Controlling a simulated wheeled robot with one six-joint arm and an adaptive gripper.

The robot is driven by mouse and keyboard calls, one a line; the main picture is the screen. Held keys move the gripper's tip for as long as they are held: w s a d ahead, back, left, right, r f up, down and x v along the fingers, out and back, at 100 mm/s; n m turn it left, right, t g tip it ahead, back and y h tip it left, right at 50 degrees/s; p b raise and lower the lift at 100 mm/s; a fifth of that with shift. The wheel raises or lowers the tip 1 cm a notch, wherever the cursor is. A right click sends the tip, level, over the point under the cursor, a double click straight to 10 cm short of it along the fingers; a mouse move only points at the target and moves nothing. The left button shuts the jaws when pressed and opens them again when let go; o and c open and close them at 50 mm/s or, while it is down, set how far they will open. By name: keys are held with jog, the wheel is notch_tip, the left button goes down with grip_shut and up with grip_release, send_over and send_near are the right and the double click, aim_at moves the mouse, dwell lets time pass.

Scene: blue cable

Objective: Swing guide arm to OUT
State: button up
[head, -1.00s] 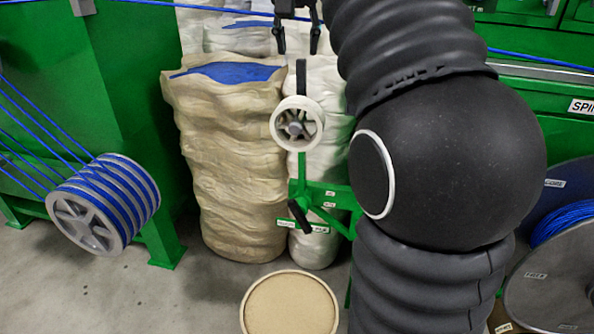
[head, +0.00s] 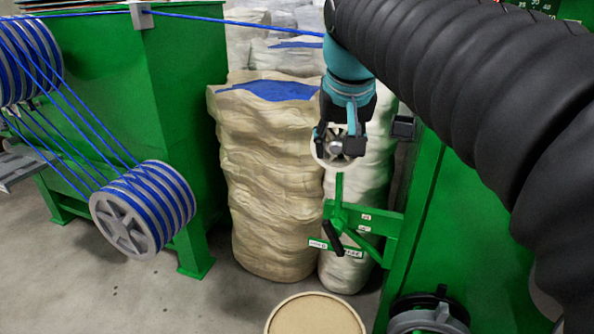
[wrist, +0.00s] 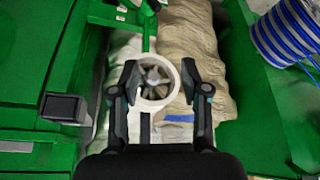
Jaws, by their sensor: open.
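The guide arm (head: 337,190) is a green post on a green bracket, with a cream spoked wheel (head: 323,160) at its top. A black handle (head: 333,238) hangs tilted below the post. Small white labels (head: 365,217) on the bracket are too small to read surely. My gripper (head: 339,143) is open at the wheel and hides part of it in the head view. In the wrist view, the wheel (wrist: 143,67) shows between the open fingers of my gripper (wrist: 158,82). I cannot tell whether they touch it.
Wrinkled beige sacks (head: 265,180) stand behind the guide arm, with blue material on top. A grey reel with blue cable (head: 145,210) is at the left by a green machine (head: 175,110). A round beige-topped drum (head: 315,315) stands below. A green panel (head: 425,215) is close on the right.

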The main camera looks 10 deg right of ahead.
jog(key=s+a+f+n, duration=0.1)
jog(key=s+f, duration=0.3)
jog(key=f, duration=0.2)
jog(key=shift+s+a, duration=0.15)
jog(key=shift+a, duration=0.05)
jog(key=shift+c, duration=0.3)
